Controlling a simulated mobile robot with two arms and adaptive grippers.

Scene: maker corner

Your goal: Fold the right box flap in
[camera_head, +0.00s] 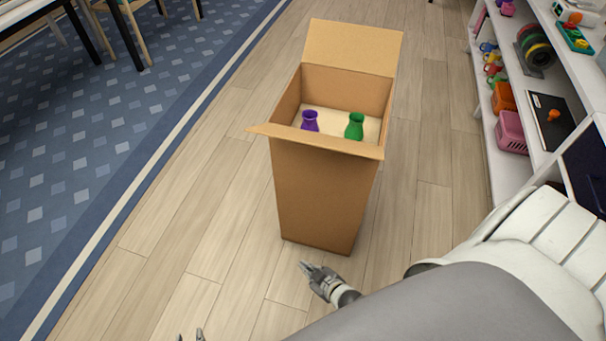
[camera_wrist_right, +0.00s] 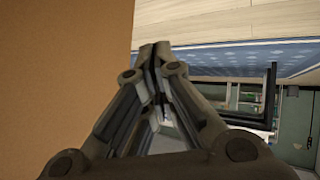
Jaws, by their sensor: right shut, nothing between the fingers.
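A tall brown cardboard box (camera_head: 325,195) stands open on the floor in the middle of the head view. Its back flap (camera_head: 352,46) stands up and its front flap (camera_head: 318,141) sticks out toward me. I cannot clearly make out the right flap along the right side. My right gripper (camera_head: 304,267) is shut and empty, low in front of the box; in the right wrist view its fingertips (camera_wrist_right: 155,47) meet beside a plain cardboard face (camera_wrist_right: 60,70). Only the tips of my left gripper (camera_head: 190,336) show at the bottom edge, spread apart.
A purple vase (camera_head: 310,121) and a green vase (camera_head: 354,126) are inside the box. A white shelf (camera_head: 480,130) with toys and bins stands at the right. A blue rug (camera_head: 90,150) lies at the left. Bare wooden floor surrounds the box.

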